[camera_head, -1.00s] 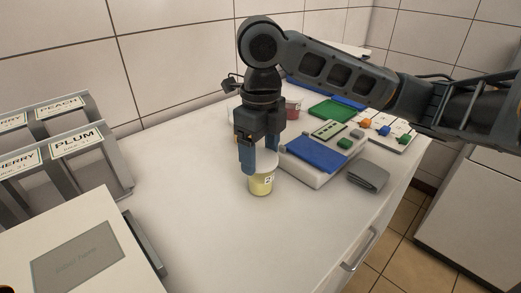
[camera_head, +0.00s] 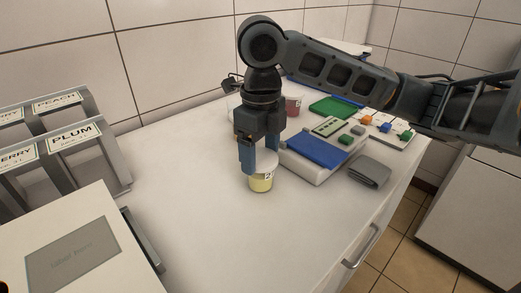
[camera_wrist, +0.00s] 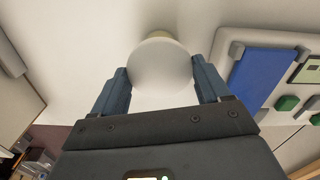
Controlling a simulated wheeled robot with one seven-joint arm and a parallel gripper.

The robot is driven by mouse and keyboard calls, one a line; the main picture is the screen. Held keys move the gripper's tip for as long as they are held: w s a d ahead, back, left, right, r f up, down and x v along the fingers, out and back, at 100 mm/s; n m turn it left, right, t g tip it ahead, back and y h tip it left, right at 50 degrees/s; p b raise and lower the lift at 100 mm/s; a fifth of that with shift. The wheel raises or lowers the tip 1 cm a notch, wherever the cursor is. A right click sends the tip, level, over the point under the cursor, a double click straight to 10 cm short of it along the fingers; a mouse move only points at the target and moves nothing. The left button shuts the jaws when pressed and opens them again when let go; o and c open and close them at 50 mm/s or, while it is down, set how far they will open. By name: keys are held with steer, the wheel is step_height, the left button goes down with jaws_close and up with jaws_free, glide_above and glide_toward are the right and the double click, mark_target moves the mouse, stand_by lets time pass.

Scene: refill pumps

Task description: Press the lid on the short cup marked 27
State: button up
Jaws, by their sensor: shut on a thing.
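A short cup (camera_head: 261,184) with pale yellow contents stands on the white counter. A white label with dark marks is on its right side, but I cannot read the number. A round white lid (camera_wrist: 160,68) lies between the fingers of my gripper (camera_wrist: 163,88) in the wrist view. My gripper (camera_head: 261,165) points down at the cup in the head view and is shut on the lid, at the cup's top. A sliver of the cup (camera_wrist: 158,35) shows past the lid's far edge. I cannot tell whether the lid is fully seated.
A white case with a blue panel (camera_head: 315,150) and a grey folded item (camera_head: 369,173) are right of the cup. Behind are a reddish cup (camera_head: 292,106) and a green tray (camera_head: 333,107). Labelled dispensers (camera_head: 75,140) stand at left. The counter in front is clear.

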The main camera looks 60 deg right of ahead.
steer(key=o, duration=1)
steer(key=shift+r, duration=0.1)
step_height(320, 180, up, 7)
steer(key=shift+r, duration=0.2)
step_height(320, 180, up, 6)
steer(key=p, duration=0.5)
glide_above(260, 157)
